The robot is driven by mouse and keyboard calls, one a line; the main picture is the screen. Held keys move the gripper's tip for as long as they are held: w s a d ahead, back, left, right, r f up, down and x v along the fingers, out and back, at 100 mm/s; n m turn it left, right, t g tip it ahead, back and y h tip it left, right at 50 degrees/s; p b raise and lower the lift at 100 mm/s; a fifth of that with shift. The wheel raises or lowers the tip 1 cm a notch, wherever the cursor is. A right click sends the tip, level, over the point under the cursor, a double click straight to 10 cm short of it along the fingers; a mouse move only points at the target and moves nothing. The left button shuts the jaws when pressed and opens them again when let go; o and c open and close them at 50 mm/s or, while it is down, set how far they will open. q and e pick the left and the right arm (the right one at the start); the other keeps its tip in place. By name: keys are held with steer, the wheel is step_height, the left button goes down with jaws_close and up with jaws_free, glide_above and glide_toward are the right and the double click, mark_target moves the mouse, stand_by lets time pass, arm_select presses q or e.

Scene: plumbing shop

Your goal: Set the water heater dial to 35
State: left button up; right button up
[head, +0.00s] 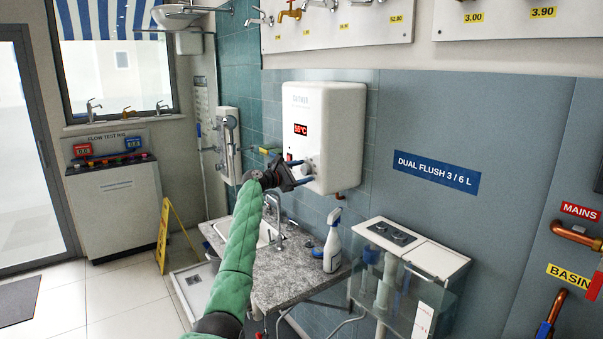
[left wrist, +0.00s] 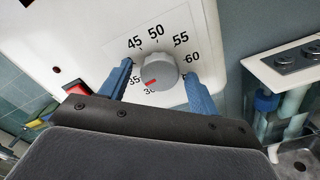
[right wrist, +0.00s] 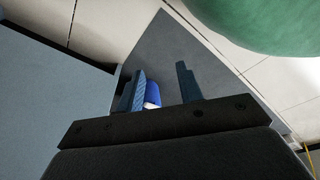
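The white water heater (head: 325,135) hangs on the wall in the head view, with a red lit display (head: 300,129) that seems to read 56°C. Its round grey dial (left wrist: 159,70) shows in the left wrist view, ringed by printed numbers. The dial's red mark points down and slightly left, near 30 and the 35 side. My left gripper (left wrist: 158,88) is open, with one blue finger on each side of the dial and visible gaps to it. In the head view it is at the heater's lower front (head: 290,176). My right gripper (right wrist: 163,90) is open, low down, away from the heater.
A red switch (left wrist: 76,88) sits left of the dial. Below the heater are a stone counter (head: 270,275) with a sink and a spray bottle (head: 332,242). A glass-sided cistern display (head: 410,265) stands to the right. A blue-and-white item (right wrist: 152,95) shows behind my right fingers.

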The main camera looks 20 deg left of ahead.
arm_select(q)
steer(key=shift+s+a, duration=0.2)
steer(key=shift+s, duration=0.05)
steer(key=b+v, duration=0.3)
steer(key=v, duration=0.4)
arm_select(e)
steer(key=w+a+r, duration=0.3)
steer(key=w+r, duration=0.1)
steer(key=r, duration=0.1)
steer(key=shift+w, duration=0.15)
